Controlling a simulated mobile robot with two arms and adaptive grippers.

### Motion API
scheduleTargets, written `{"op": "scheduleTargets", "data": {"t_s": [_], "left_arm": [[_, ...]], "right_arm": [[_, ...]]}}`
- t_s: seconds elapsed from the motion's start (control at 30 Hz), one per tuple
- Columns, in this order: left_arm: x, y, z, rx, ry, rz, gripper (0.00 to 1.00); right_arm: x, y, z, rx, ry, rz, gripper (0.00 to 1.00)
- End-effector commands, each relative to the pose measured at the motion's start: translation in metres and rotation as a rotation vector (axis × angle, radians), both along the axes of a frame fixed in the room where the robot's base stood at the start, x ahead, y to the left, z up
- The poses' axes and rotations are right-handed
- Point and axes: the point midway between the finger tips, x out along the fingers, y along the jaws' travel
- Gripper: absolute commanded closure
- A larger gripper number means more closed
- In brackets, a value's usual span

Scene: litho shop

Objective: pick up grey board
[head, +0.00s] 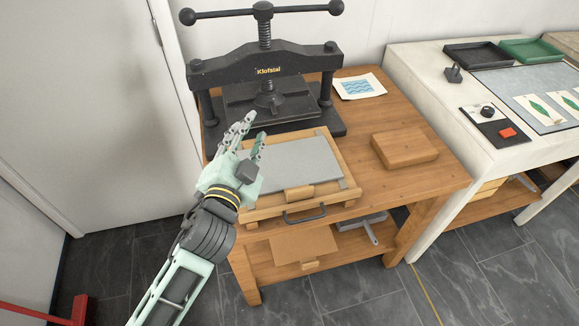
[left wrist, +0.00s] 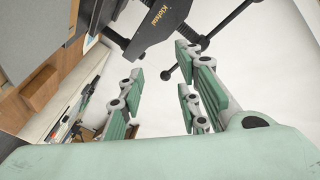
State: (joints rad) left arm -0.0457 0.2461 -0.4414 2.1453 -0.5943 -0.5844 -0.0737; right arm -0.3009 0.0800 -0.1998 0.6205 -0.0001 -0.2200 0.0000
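The grey board (head: 304,163) lies flat in a wooden frame or tray (head: 342,148) on the wooden table, in front of the black press. In the left wrist view a grey surface, probably the board (left wrist: 40,30), shows at the upper left corner. My left gripper (head: 250,138) is open and empty, above the left side of the tray, with its fingers pointing up toward the press. In the left wrist view its fingers (left wrist: 160,95) stand apart with nothing between them. My right gripper is not in view.
A black screw press (head: 265,72) stands behind the tray. A brown wooden block (head: 404,150) and a blue wave print (head: 360,87) lie to the right on the table. A black handle (head: 304,215) projects at the front. A white bench (head: 430,100) stands at the right.

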Motion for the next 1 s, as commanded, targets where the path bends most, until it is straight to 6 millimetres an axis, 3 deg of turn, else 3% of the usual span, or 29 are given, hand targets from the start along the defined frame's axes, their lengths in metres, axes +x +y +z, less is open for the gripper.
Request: {"op": "scheduleTargets", "data": {"t_s": [0.03,0.1,0.2,0.23,0.3,0.37,0.47,0.57,0.6,0.7,0.83,0.9,1.0], "left_arm": [[0.009,-0.029,0.043,0.091,-0.166,-0.087,0.69],[0.005,-0.074,0.09,0.233,-0.388,-0.218,0.69],[-0.02,-0.14,0.131,0.457,-0.682,-0.418,0.69],[-0.03,-0.159,0.137,0.529,-0.764,-0.482,0.69],[-0.055,-0.198,0.136,0.712,-0.942,-0.634,0.69],[-0.075,-0.224,0.121,0.879,-1.073,-0.774,0.69],[-0.096,-0.244,0.073,1.186,-1.24,-1.019,0.69],[-0.094,-0.23,0.012,1.512,-1.317,-1.278,0.69],[-0.088,-0.216,-0.01,1.639,-1.32,-1.378,0.69],[-0.064,-0.168,-0.051,1.919,-1.258,-1.602,0.69],[-0.036,-0.11,-0.073,2.162,-1.121,-1.802,0.69],[-0.028,-0.09,-0.077,2.23,-1.063,-1.864,0.69],[-0.022,-0.078,-0.081,2.27,-1.021,-1.906,0.69]], "right_arm": [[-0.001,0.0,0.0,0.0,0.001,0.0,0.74],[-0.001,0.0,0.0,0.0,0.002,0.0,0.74],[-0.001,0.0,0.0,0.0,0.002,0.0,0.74],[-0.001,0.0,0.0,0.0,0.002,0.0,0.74],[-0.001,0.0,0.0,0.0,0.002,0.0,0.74],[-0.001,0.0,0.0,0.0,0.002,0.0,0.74],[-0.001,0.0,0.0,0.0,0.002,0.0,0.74],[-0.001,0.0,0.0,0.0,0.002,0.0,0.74],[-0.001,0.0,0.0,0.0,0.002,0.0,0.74],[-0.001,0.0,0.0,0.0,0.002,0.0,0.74],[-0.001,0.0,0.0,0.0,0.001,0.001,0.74],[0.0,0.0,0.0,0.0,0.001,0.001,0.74],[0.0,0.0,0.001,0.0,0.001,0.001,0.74]]}}
